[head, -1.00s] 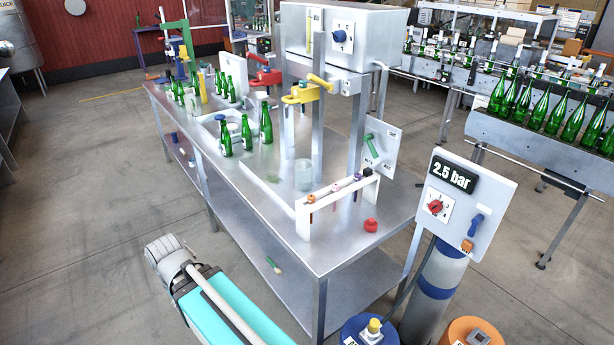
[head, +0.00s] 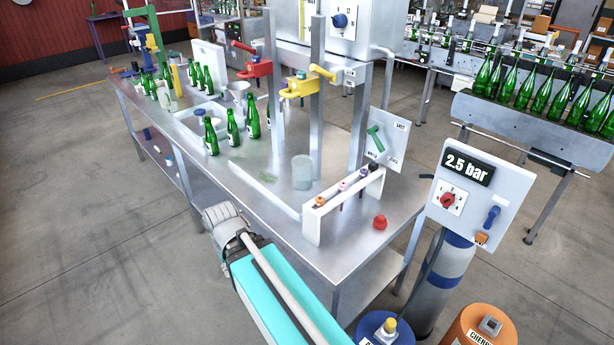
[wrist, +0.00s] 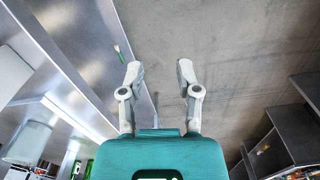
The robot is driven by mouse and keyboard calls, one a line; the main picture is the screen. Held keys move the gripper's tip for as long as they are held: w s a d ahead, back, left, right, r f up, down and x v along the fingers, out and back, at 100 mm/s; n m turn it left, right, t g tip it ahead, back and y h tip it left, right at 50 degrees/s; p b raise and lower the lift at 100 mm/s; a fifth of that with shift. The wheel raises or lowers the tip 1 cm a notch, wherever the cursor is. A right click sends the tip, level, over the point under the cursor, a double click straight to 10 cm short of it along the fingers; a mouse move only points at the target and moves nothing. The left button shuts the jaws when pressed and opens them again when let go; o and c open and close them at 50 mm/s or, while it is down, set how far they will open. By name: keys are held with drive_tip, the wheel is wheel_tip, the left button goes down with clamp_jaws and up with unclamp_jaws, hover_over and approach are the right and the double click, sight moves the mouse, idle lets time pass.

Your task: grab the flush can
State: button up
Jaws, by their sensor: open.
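No can is labelled as the flush can. A translucent grey can-like vessel (head: 302,172) stands upright on the steel bench (head: 262,205), behind the white rack. A similar pale vessel (wrist: 30,143) shows at the lower left of the wrist view. My gripper (wrist: 160,72) is open and empty in the wrist view, its two fingers apart over the grey floor beside the bench edge. It is well apart from the vessel. In the head view my arm's end hides whether the fingers show.
A white rack (head: 312,228) holding small coloured-topped tools and a red knob-like object (head: 380,222) stand near the bench's front right. Green bottles (head: 232,127) stand further left. A pressure panel (head: 468,195) stands at right. The floor left of the bench is clear.

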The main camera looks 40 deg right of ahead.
idle(0.4)
drive_tip(key=w+d+r+m+t+h+b, duration=0.1)
drive_tip(key=w+d+r+m+h+b, duration=0.1)
drive_tip(key=w+d+m+h, duration=0.4)
drive_tip(key=w+d+r+m+t+h+b, duration=0.1)
drive_tip(key=w+d+r+m+h+b, duration=0.2)
drive_tip(key=w+d, duration=1.4)
drive_tip(key=d+r+m+h, duration=0.1)
drive_tip(key=d+m+h, duration=0.3)
drive_tip(key=d+m, duration=0.2)
drive_tip(key=shift+w+d+m+t, duration=0.3)
drive_tip(key=shift+d+m, duration=0.1)
drive_tip(key=shift+d, duration=0.55)
drive_tip(key=b, duration=0.4)
hover_over(303, 173)
drive_tip(key=s+a, duration=0.2)
drive_tip(key=shift+w+a+f, duration=0.1)
drive_tip(key=shift+w+f, duration=0.05)
drive_tip(key=shift+f, duration=1.45)
